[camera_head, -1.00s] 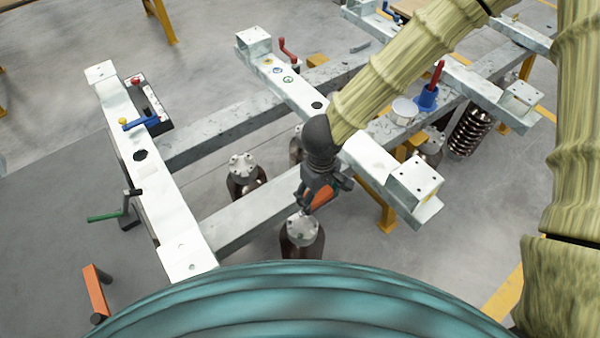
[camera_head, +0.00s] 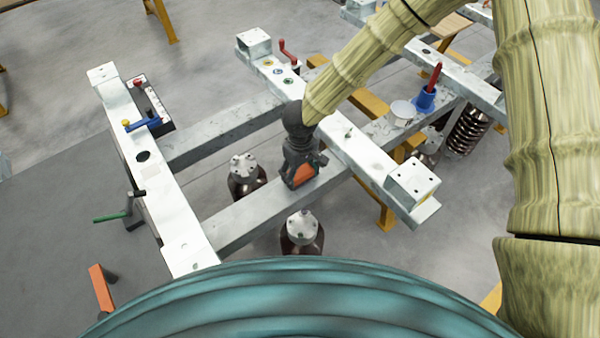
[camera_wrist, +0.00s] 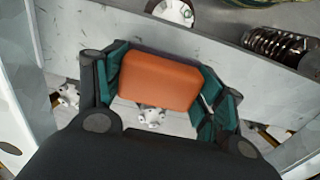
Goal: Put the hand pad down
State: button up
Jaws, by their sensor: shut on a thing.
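The hand pad is an orange block (camera_wrist: 158,82) with rounded edges. In the wrist view it sits between the teal-lined fingers of my gripper, with its broad face toward the camera. In the head view the orange pad (camera_head: 305,174) shows in my gripper (camera_head: 301,182), which is shut on it. My gripper points down over the near grey cross beam (camera_head: 250,215), beside the white beam on the right. I cannot tell how high the pad is above the beam, or whether it touches anything below.
A white beam (camera_head: 375,158) runs close to the right of my gripper. Brown insulators with grey caps (camera_head: 302,226) stand below and left. An orange-grip tool (camera_head: 101,288) is lower left.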

aim_at(301, 171)
jog(key=shift+f, duration=0.4)
jog(key=o, duration=1.2)
jog(key=shift+f, duration=0.1)
jog(key=shift+c, duration=0.2)
notch_tip(301, 171, up, 12)
jog(key=shift+b, duration=0.35)
